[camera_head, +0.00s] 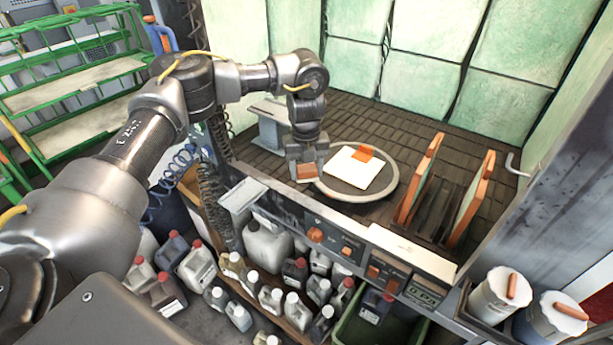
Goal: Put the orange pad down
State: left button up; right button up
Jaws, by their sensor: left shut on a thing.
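My left gripper (307,158) comes down at the left edge of the round turntable (391,184). It is shut on an orange-brown pad (307,172), which shows just below the fingers. I cannot tell if the pad touches the surface under it. A cream square board (353,173) lies on the turntable, to the right of the gripper. A bright orange piece (363,153) lies on the board's far edge. My right gripper is not in view.
Two upright orange-edged panels (471,200) stand in a rack right of the turntable. A control panel with knobs (330,238) runs along the front. Several bottles (269,246) crowd the shelf below. Green padded walls (425,55) close the back. Dark slatted floor behind the turntable is clear.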

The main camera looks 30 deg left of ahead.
aim_at(307, 178)
pick_arm(q)
jog(key=shift+w+a+f, duration=0.1)
jog(key=shift+f, duration=0.25)
notch_tip(307, 178, down, 3)
jog(key=shift+r+p, duration=0.15)
jog(key=shift+p, duration=0.45)
jog(key=shift+f+b, duration=0.3)
jog(key=shift+f, duration=0.35)
jog(key=o, duration=1.1)
jog(key=shift+r, duration=0.15)
notch_tip(307, 178, up, 13)
jog(key=shift+b, duration=0.65)
